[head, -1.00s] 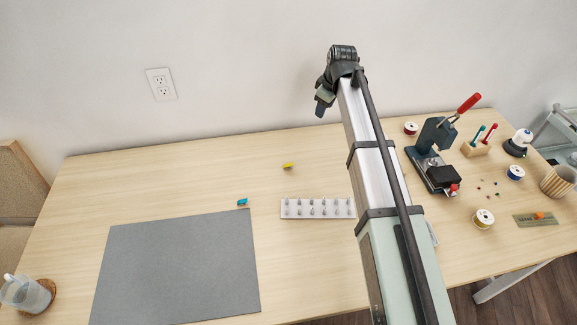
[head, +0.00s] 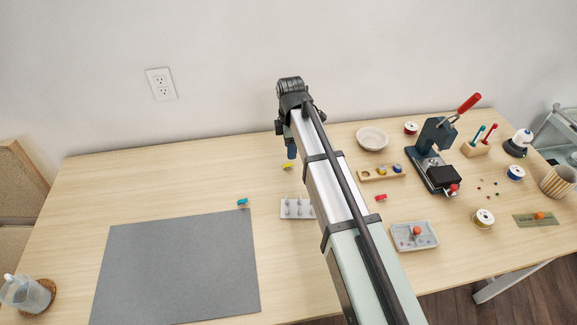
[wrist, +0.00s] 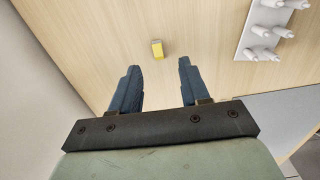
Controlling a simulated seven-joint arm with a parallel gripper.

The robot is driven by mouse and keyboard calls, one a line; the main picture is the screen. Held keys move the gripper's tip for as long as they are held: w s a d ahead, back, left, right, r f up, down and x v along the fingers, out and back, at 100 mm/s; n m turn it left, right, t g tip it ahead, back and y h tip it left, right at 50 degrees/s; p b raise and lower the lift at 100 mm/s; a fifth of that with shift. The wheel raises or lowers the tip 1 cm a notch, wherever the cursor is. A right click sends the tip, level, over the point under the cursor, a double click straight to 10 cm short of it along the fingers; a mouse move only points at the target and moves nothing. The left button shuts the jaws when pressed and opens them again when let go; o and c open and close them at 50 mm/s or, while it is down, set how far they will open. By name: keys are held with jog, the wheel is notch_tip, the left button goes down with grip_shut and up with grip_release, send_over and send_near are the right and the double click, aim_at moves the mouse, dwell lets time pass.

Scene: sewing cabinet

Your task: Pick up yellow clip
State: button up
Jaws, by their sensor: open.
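The small yellow clip (head: 287,166) lies on the wooden table, near its back edge. In the head view my gripper (head: 291,152) hangs above and close to it, pointing down. In the wrist view the yellow clip (wrist: 157,49) lies ahead of the fingertips, roughly in line with the gap between them. My gripper (wrist: 158,68) has its two dark blue fingers apart, with nothing between them.
A white rack of spools (head: 292,208) stands in front of the clip, partly hidden by my arm. A teal clip (head: 242,202) lies by the grey mat (head: 180,268). A wooden tray (head: 367,175), red clip (head: 381,197) and white bowl (head: 372,138) are to the right.

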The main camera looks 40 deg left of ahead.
aim_at(289, 164)
jog(key=shift+a+f, duration=0.2)
jog(key=shift+f, duration=1.6)
jog(key=shift+a+f, duration=0.15)
jog(key=shift+f, duration=1.65)
grip_shut()
